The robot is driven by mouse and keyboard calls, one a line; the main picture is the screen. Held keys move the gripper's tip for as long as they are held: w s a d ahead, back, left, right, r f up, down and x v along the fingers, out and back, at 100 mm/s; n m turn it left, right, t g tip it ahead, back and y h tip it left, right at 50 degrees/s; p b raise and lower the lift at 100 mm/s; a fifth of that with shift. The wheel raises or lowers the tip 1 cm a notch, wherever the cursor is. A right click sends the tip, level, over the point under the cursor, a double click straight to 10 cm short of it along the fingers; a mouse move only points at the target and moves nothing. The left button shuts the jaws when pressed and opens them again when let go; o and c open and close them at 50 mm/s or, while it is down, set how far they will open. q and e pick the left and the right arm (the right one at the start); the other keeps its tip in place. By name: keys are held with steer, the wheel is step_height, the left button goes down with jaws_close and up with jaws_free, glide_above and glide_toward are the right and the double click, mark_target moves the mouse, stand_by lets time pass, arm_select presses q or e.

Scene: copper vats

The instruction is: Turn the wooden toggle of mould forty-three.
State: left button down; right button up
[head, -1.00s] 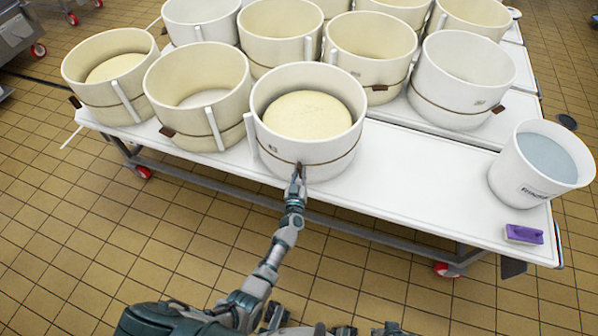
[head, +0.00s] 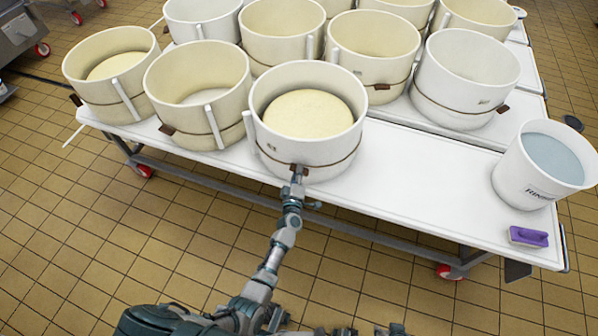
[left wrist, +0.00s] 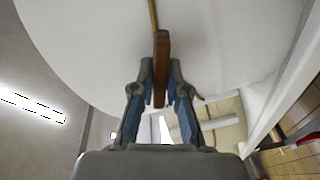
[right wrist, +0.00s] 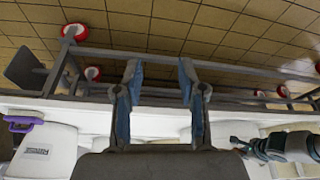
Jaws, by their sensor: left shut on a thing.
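The front white mould (head: 285,150) stands at the table's front edge with a pale cheese (head: 306,114) inside and a thin cord around it. A small mark on its wall is too small to read. Its brown wooden toggle (head: 299,168) sits on the cord at the front and looks roughly level. My left gripper (head: 296,182) reaches it from the front. In the left wrist view the toggle (left wrist: 161,65) stands between the fingers, which are shut on it. My right gripper (right wrist: 160,75) shows in the right wrist view with fingers apart and nothing between them.
Several other moulds (head: 195,90) stand close behind and to the left. A white bucket (head: 515,180) of liquid and a purple brush (head: 528,237) are at the table's right end. The white tabletop (head: 420,185) is clear between mould and bucket.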

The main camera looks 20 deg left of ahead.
arm_select(q)
steer(key=n, duration=0.3)
steer(key=shift+f+b, duration=0.15)
steer(key=shift+b, duration=0.25)
steer(key=shift+f+n+b, duration=0.1)
steer(key=shift+n+b, duration=0.2)
steer(key=shift+n, duration=0.9)
arm_select(e)
steer(key=w+a+t, duration=0.2)
steer(key=w+t, duration=0.1)
steer(key=w, duration=0.2)
steer(key=shift+w+r+y, duration=0.4)
arm_select(q)
steer(key=c, duration=1.2)
jaws_free()
steer(key=s, duration=0.4)
steer(key=s+d, duration=0.1)
steer(key=s, duration=0.3)
steer(key=s+d, duration=0.1)
steer(key=s, duration=0.2)
steer(key=shift+s+d, duration=0.1)
steer(key=shift+s, duration=0.3)
